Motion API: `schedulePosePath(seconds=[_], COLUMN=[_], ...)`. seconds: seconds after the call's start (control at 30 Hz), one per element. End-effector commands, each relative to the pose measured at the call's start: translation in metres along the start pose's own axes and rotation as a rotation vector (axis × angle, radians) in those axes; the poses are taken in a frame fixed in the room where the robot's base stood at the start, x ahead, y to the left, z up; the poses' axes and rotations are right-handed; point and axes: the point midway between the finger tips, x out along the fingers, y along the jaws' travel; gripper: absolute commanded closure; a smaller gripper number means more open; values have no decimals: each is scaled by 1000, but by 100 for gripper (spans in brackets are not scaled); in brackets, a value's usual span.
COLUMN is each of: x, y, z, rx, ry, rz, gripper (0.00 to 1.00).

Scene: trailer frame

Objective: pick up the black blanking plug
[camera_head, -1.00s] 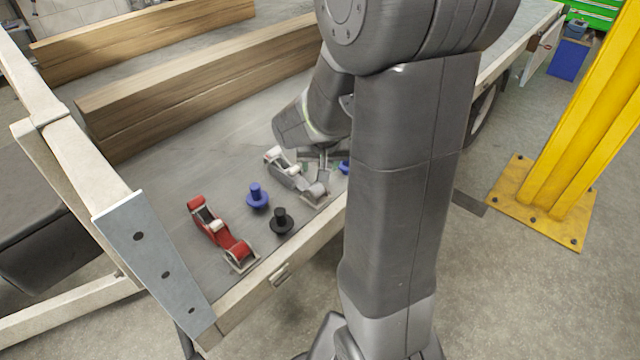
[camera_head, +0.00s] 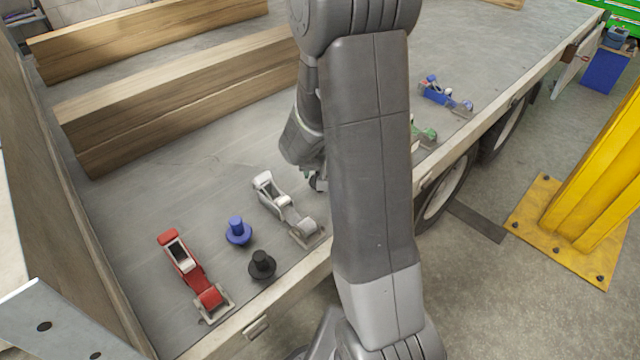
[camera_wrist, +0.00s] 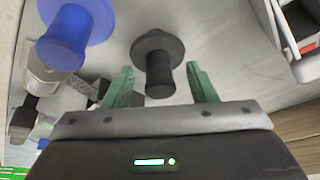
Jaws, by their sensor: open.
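The black blanking plug (camera_head: 262,265) stands upright on its round flange on the grey trailer deck, close to the near edge. In the wrist view the black plug (camera_wrist: 159,72) shows ahead of and between the two green fingers, with its stem toward me. My gripper (camera_wrist: 161,84) is open, and no contact with the plug shows. In the head view my forearm hides most of my gripper (camera_head: 314,181). A blue plug (camera_head: 238,231) of similar shape stands just behind and left of the black one, and it also shows at the upper left of the wrist view (camera_wrist: 66,38).
A red ratchet-like buckle (camera_head: 190,272) lies left of the plugs and a silver one (camera_head: 287,210) right of them. A blue buckle (camera_head: 440,92) lies farther along the deck. Wooden beams (camera_head: 190,92) lie behind. A yellow post (camera_head: 600,170) stands right.

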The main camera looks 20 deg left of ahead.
Motion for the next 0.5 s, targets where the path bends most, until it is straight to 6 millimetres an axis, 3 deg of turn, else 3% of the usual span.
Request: schedulePosePath(seconds=[0.17,0.43,0.5], x=[0,0,-1], y=[0,0,0], z=[0,0,-1], rx=[0,0,0], ry=[1,1,1], rz=[0,0,-1], gripper=[48,99,100])
